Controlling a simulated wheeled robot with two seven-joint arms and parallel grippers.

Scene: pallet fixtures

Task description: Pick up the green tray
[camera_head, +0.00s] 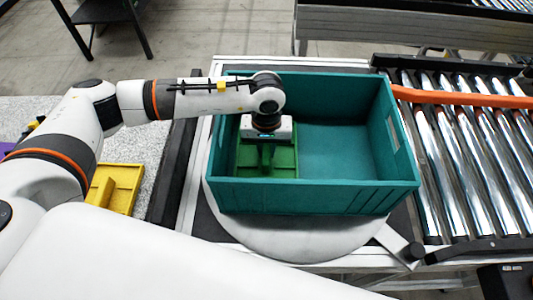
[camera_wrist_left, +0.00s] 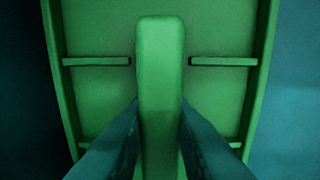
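The green tray (camera_head: 282,163) lies inside the left part of a teal crate (camera_head: 310,200). It has a raised central ridge and thin cross dividers. My left gripper (camera_head: 266,153) reaches down into the crate over the tray; its housing hides part of the tray in the head view. In the left wrist view the tray (camera_wrist_left: 95,85) fills the middle. The fingers of my left gripper (camera_wrist_left: 160,105) lie along both sides of the tray's ridge, with no clear gap showing. The tray sits low in the crate. My right gripper is not in view.
The crate's right half is empty. A roller conveyor (camera_head: 470,165) with an orange bar (camera_head: 460,97) lies to the right. A yellow tray (camera_head: 116,187) rests on the speckled table (camera_head: 140,148) at left. A dark table (camera_head: 98,12) stands behind.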

